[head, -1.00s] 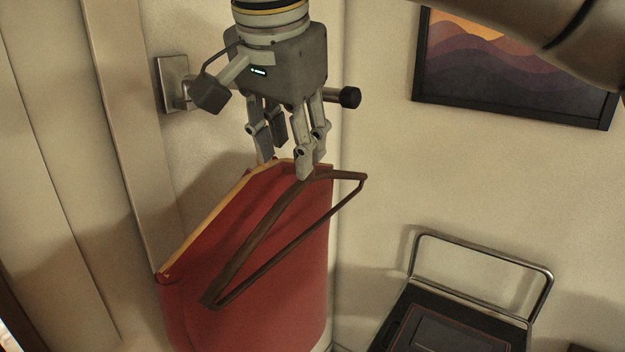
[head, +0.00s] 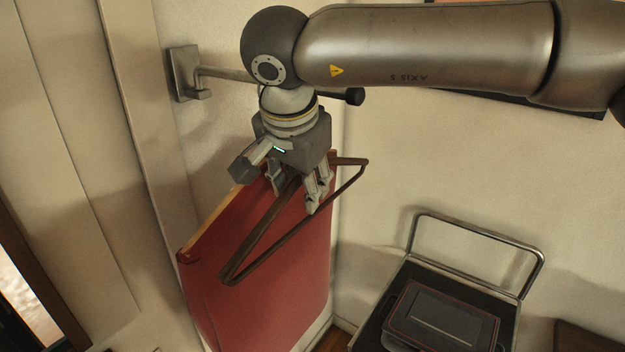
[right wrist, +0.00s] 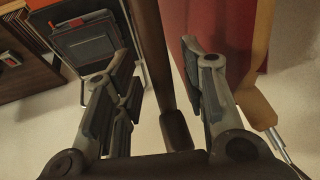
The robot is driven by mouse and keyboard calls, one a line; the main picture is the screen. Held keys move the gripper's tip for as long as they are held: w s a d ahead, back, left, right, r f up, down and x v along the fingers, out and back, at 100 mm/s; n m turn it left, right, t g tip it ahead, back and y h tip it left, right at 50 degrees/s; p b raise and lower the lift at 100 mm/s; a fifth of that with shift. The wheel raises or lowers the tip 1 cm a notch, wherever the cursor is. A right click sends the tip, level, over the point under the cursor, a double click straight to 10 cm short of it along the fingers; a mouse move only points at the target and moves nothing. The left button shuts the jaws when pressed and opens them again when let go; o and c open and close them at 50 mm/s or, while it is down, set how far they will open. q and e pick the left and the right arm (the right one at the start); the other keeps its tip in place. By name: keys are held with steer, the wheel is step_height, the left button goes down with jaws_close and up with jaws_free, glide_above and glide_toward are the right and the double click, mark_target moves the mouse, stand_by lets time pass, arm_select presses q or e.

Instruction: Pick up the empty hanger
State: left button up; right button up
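The empty hanger (head: 256,234) is a dark brown triangle in front of a red garment (head: 290,290), which has a yellowish edge along its top. My right gripper (head: 296,198) is pointing down at the hanger's upper part, below the wall rail. In the right wrist view, the brown hanger bar (right wrist: 156,55) runs between the spread fingers of my right gripper (right wrist: 163,62), with gaps on both sides. The hanger's hook is hidden behind the gripper and arm. My left gripper is not in view.
A metal wall rail (head: 222,74) with a black end cap (head: 353,96) runs just behind my right wrist. The red garment is close behind the hanger. A cart with a metal handle (head: 480,248) carries a dark case (head: 442,318) at lower right. Wall space is clear right of the hanger.

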steer(key=shift+c, duration=0.4)
steer(key=shift+w, duration=0.15)
steer(key=c, duration=0.5)
jaws_close()
